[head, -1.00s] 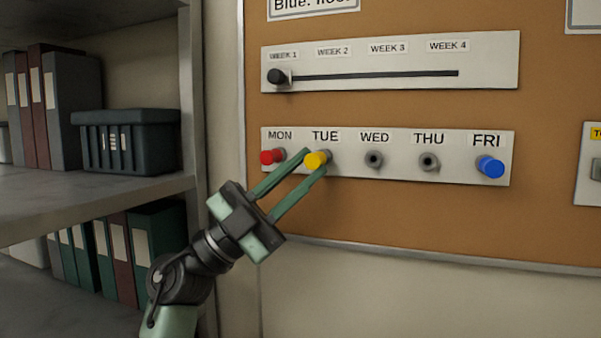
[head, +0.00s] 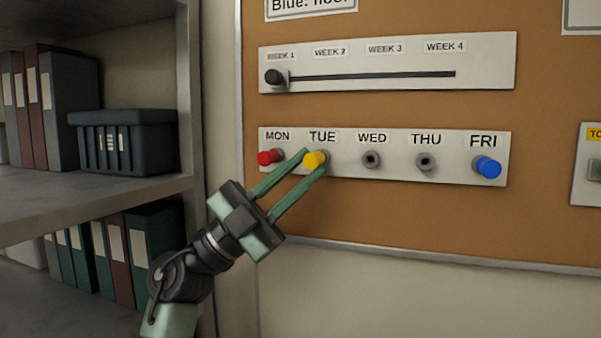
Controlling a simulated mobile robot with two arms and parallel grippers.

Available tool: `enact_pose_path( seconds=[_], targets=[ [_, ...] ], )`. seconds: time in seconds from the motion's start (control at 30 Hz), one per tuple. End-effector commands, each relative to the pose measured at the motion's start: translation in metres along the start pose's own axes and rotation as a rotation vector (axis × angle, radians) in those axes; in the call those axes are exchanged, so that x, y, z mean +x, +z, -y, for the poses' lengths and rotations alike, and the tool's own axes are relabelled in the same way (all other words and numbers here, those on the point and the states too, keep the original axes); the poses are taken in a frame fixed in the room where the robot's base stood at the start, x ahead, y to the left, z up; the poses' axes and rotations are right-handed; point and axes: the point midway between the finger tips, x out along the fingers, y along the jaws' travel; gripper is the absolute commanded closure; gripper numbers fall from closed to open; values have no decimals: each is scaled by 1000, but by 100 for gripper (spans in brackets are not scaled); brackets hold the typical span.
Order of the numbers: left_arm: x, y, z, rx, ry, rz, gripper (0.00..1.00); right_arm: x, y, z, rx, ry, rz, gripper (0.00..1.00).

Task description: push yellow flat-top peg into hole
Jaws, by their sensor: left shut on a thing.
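The yellow flat-top peg (head: 315,159) is at the TUE hole of the white day strip (head: 400,174) on the cork board. My left gripper (head: 314,161) reaches up from the lower left, with its two green fingers shut on the yellow peg, one on each side. The TUE hole is hidden behind the peg, so how deep the peg sits cannot be told. My right gripper is not in view.
A red peg (head: 268,157) is at MON, close to the left finger. A blue peg (head: 488,167) is at FRI. The WED hole (head: 371,159) and THU hole (head: 426,162) are empty. A slider panel (head: 490,70) is above; a shelf (head: 90,193) stands left.

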Motion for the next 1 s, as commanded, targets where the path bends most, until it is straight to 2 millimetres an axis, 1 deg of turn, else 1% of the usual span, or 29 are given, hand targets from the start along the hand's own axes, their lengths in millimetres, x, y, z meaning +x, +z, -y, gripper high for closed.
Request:
enact_pose_path(
  seconds=[0.73,0.77,0.8,0.83,1.0],
  targets=[
    [4,8,0,1,0,0,100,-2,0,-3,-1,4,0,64],
    [4,8,0,1,0,0,75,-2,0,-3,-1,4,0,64],
    [4,8,0,1,0,0,64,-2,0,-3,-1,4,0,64],
    [4,8,0,1,0,0,56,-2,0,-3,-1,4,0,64],
    [4,8,0,0,0,0,55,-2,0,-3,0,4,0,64]
  ],
)
